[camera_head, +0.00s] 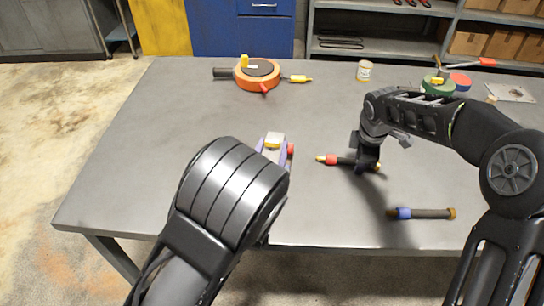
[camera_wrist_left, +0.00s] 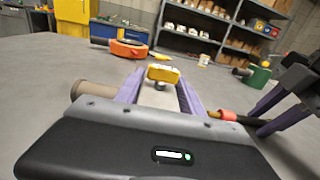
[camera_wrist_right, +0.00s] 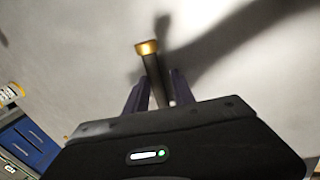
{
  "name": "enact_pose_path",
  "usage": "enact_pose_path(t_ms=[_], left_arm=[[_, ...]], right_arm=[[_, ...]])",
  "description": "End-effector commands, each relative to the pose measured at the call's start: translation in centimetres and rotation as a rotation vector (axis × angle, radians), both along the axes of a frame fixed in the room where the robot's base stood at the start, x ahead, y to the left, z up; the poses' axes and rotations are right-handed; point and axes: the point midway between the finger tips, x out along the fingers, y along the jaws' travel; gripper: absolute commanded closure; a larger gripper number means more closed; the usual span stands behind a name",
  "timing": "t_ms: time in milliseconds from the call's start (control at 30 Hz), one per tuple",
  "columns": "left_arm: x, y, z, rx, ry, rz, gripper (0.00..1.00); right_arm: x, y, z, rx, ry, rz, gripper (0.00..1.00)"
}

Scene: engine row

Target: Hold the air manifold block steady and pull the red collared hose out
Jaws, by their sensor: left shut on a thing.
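The air manifold block (camera_head: 273,142), with a yellow top and a red port on its right side, is on the grey table. My left gripper (camera_wrist_left: 160,88) is shut on it, with the block's yellow part (camera_wrist_left: 163,74) between the purple fingers. In the head view my left arm hides that gripper and part of the block. The red collared hose (camera_head: 345,160), dark with brass ends, is apart from the block, to its right. My right gripper (camera_wrist_right: 158,85) appears shut on the hose, whose brass end (camera_wrist_right: 146,47) sticks out past the fingers.
A blue collared hose (camera_head: 428,213) lies at the front right of the table (camera_head: 180,130). An orange reel (camera_head: 258,75) is at the back left. A small jar (camera_head: 364,70) and a green part (camera_head: 438,84) are at the back. The left part of the table is clear.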

Motion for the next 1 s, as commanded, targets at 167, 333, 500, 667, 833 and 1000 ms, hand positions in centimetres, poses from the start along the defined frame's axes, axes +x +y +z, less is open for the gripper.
enact_pose_path(t_ms=[167, 333, 500, 667, 833, 1000], left_arm=[[0.00, 0.01, 0.01, 0.000, 0.000, 0.000, 1.00], [0.01, 0.01, 0.01, 0.000, 0.000, 0.000, 1.00], [0.01, 0.01, 0.01, 0.000, 0.000, 0.000, 1.00], [0.01, 0.01, 0.01, 0.000, 0.000, 0.000, 1.00], [0.01, 0.01, 0.01, 0.000, 0.000, 0.000, 1.00], [0.00, 0.01, 0.01, 0.000, 0.000, 0.000, 1.00]], right_arm=[[0.00, 0.00, 0.01, 0.000, 0.000, 0.000, 0.70], [0.00, 0.00, 0.01, 0.000, 0.000, 0.000, 0.70], [0.01, 0.01, 0.14, 0.000, 0.000, 0.000, 0.70], [0.02, 0.02, 0.44, 0.001, -0.001, 0.000, 0.70], [0.01, 0.02, 0.52, 0.000, 0.000, 0.000, 0.70], [0.01, 0.01, 0.52, 0.000, 0.000, 0.000, 0.74]])
